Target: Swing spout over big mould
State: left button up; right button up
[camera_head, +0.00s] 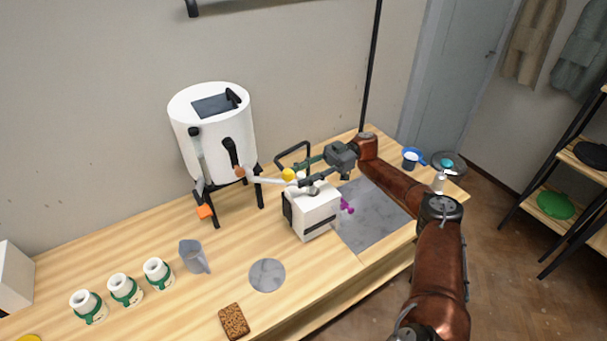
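A white tank (214,135) stands on black legs at the back of the bench. Its pale spout (266,181) points right, with a yellow knob (288,174) near its far end. The big mould (314,213), a white block with a dark strap, stands below and just right of that end. The spout's tip is partly hidden, so I cannot tell whether it is exactly over the mould's opening. My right gripper (301,174) reaches in from the right above the mould, its fingers apart beside the knob. I cannot tell whether they grip it. My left gripper is not in view.
A round grey disc (267,275) and a brown sponge (234,321) lie in front. A grey slab (370,222) and a blue cup (411,158) are on the right.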

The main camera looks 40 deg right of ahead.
jog(key=d, duration=0.7)
jog(key=shift+s+d, duration=0.2)
jog(key=shift+s, duration=0.2)
jog(key=shift+c, duration=0.4)
